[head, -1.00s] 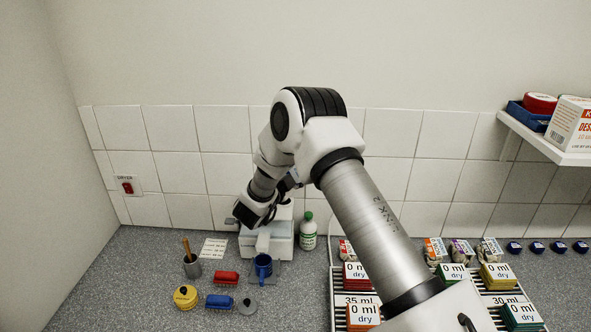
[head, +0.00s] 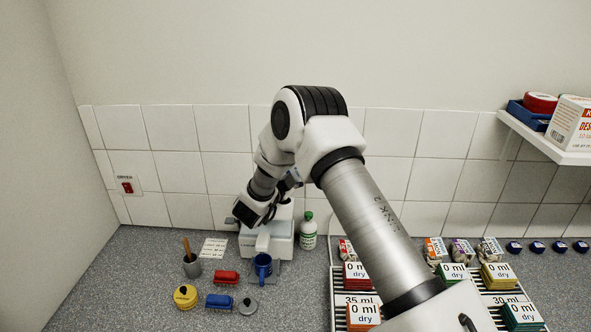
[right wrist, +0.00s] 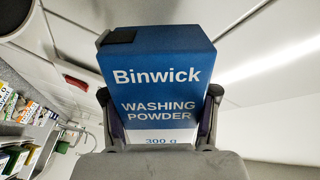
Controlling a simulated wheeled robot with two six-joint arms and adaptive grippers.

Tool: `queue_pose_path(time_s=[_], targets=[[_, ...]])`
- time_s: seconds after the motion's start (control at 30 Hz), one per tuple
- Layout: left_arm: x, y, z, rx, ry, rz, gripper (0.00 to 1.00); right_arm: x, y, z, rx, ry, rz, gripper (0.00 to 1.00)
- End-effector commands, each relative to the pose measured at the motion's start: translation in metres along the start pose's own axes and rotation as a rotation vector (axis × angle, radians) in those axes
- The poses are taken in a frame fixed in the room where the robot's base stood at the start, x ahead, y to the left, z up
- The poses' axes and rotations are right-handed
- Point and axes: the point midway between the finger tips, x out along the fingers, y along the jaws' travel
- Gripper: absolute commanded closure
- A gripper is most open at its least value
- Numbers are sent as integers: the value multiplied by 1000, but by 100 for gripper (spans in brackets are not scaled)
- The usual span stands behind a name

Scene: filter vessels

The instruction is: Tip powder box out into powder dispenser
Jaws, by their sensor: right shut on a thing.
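My right gripper (right wrist: 160,128) is shut on the powder box (right wrist: 160,88), a blue and white carton reading "Binwick washing powder 300 g". A dark opening shows at its upper left corner in the right wrist view. In the head view my right gripper (head: 252,215) is over the white powder dispenser (head: 281,243) by the back wall, and the box is mostly hidden there by the gripper and wrist. The dispenser's top is also largely covered, so I cannot tell whether powder is falling. My left gripper is not in view.
A blue mug (head: 263,266) stands at the dispenser's front. A green-capped bottle (head: 308,231) is close on its right. Racks of labelled sponges (head: 497,275) are at right.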

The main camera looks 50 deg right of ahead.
Motion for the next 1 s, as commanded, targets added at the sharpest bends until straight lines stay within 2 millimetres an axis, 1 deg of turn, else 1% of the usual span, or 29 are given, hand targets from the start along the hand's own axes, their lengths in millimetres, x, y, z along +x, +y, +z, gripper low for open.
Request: queue_pose_path(time_s=[0.03, 0.1, 0.8, 0.9, 1.0], targets=[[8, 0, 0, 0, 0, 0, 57, 0, 2, 2, 24, 1, -1, 90], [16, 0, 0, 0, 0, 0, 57, 0, 2, 1, 71, 1, -1, 90], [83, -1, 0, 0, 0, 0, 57, 0, -10, -6, 476, 0, -1, 90], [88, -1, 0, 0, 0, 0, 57, 0, -12, -8, 514, -1, 0, 90], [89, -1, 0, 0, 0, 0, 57, 0, -14, -9, 528, -1, 0, 90]])
